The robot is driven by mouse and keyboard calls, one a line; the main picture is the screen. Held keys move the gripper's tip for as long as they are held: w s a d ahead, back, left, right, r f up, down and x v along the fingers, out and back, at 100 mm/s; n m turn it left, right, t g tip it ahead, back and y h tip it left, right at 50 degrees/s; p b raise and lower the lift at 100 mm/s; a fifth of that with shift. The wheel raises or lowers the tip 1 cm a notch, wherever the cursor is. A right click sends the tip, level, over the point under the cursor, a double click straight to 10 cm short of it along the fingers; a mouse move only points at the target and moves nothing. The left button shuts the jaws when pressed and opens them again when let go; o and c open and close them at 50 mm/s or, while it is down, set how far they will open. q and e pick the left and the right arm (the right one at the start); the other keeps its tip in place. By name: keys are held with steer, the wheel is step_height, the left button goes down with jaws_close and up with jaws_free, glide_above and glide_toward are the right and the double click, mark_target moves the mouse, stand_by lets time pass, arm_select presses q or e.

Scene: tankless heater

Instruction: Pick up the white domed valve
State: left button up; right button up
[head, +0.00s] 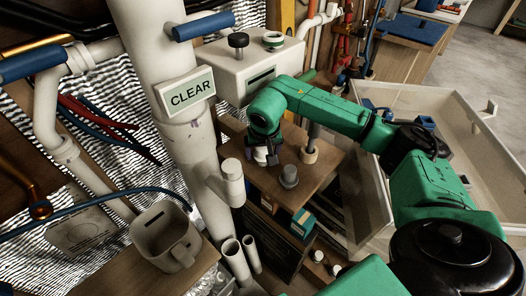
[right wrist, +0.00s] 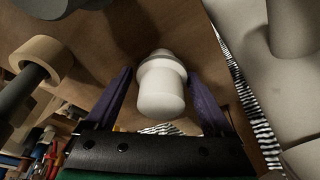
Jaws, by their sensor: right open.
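The white domed valve (right wrist: 162,92) stands on the brown wooden shelf in the right wrist view, with its rounded end toward the camera and a wider collar behind. My right gripper (right wrist: 160,78) is open, with one purple finger on each side of the valve and a visible gap to each. In the head view my right gripper (head: 263,146) points down at the shelf, and a small part of the white valve (head: 261,156) shows under it. The arm hides the rest. My left gripper is not in view.
A grey knob (head: 289,176) and a post with a tan base (head: 310,154) stand close by on the shelf (head: 300,195). A thick white pipe with a CLEAR sign (head: 187,93) rises to the left. A white-walled tray (head: 455,112) lies to the right.

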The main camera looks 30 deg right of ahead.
jaws_close()
